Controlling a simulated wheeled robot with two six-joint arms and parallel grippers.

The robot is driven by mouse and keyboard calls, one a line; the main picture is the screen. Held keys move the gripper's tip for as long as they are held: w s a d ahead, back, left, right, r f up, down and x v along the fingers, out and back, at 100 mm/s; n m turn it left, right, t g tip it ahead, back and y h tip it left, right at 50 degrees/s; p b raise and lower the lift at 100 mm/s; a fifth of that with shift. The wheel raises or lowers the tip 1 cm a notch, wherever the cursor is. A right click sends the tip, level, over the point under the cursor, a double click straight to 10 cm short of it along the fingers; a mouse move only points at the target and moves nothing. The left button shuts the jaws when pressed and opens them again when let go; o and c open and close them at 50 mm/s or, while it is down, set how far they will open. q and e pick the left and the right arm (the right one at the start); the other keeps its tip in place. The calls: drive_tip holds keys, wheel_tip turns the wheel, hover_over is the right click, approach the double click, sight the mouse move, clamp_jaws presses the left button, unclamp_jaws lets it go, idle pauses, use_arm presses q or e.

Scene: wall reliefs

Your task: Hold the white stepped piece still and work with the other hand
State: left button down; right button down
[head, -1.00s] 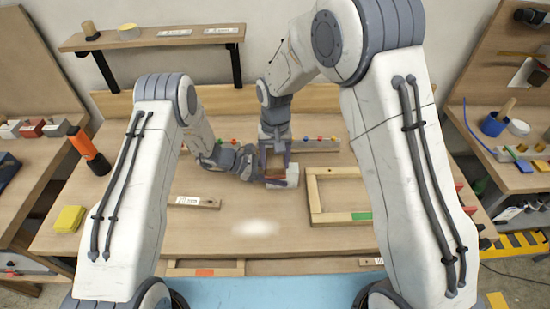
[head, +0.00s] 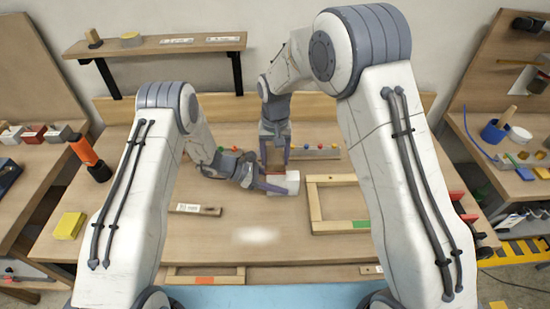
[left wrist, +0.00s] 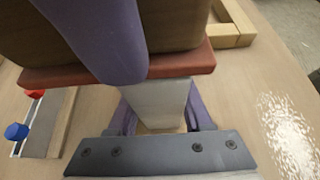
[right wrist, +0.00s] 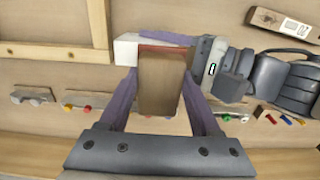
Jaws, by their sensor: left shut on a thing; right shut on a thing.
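The white stepped piece (head: 288,184) is near the middle of the bench. My left gripper (head: 264,182) is shut on it from the left; in the left wrist view the piece (left wrist: 158,100) sits between my left fingers. My right gripper (head: 275,150) comes from above, shut on a brown block (head: 274,160) with a thin reddish layer underneath. In the right wrist view the block (right wrist: 162,85) covers part of the white piece (right wrist: 127,50). The reddish layer (left wrist: 190,62) lies at the piece's top; I cannot tell whether they touch. The piece's steps are mostly hidden.
A wooden frame (head: 315,208) lies right of the piece. A strip with coloured knobs (head: 318,153) lies behind. A labelled wooden strip (head: 196,209), a yellow block (head: 69,226) and an orange-and-black tool (head: 90,158) are to the left.

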drive_tip(key=shift+r, duration=2.35)
use_arm(q)
drive_tip(key=shift+c, duration=1.2)
unclamp_jaws()
drive_tip(key=shift+a, duration=0.1)
drive_tip(key=v, duration=1.2)
